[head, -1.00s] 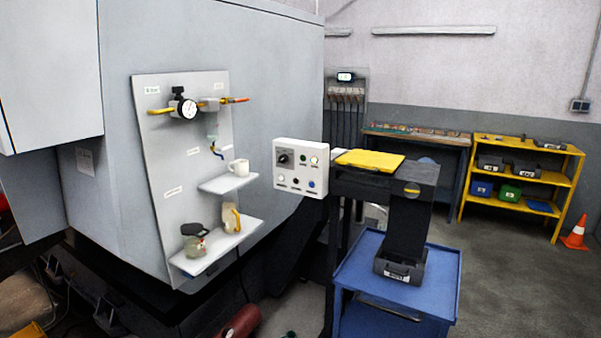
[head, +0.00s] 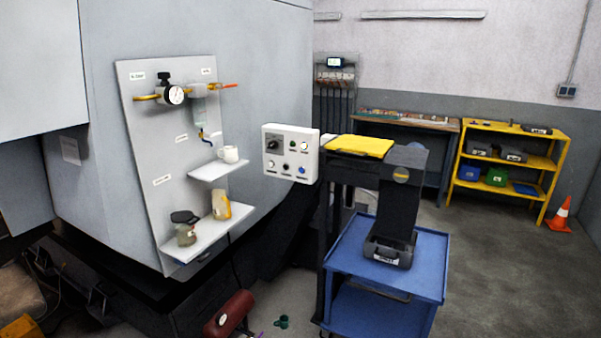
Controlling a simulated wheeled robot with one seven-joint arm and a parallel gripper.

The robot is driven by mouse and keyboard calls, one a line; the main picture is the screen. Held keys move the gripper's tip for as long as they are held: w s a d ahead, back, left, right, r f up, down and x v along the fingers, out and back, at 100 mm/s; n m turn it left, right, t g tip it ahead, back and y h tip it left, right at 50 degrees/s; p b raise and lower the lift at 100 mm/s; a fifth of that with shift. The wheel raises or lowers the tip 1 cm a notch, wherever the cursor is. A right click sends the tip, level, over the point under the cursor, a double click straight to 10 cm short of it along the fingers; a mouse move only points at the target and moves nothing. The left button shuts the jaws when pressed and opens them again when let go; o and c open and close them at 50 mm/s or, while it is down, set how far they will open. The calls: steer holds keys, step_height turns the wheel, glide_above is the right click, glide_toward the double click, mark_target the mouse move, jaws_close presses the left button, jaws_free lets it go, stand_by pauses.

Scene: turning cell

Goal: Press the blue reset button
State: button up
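The blue reset button (head: 302,170) is at the lower right of a white control panel (head: 290,137) mounted near the middle of the view. The panel also carries a dark rotary switch (head: 273,147), a lit whitish button (head: 304,147) above the blue one, and a black button (head: 286,166) to its left. The small labels are too blurred to read. Nothing covers the blue button. My gripper is not in the head view.
A blue cart (head: 430,258) with a dark bin (head: 388,252) stands below and right of the panel. A yellow plate (head: 360,146) lies beside the panel. A board with shelves (head: 205,240) is left. A red cylinder (head: 229,313) lies on the floor. Open floor (head: 490,270) is at right.

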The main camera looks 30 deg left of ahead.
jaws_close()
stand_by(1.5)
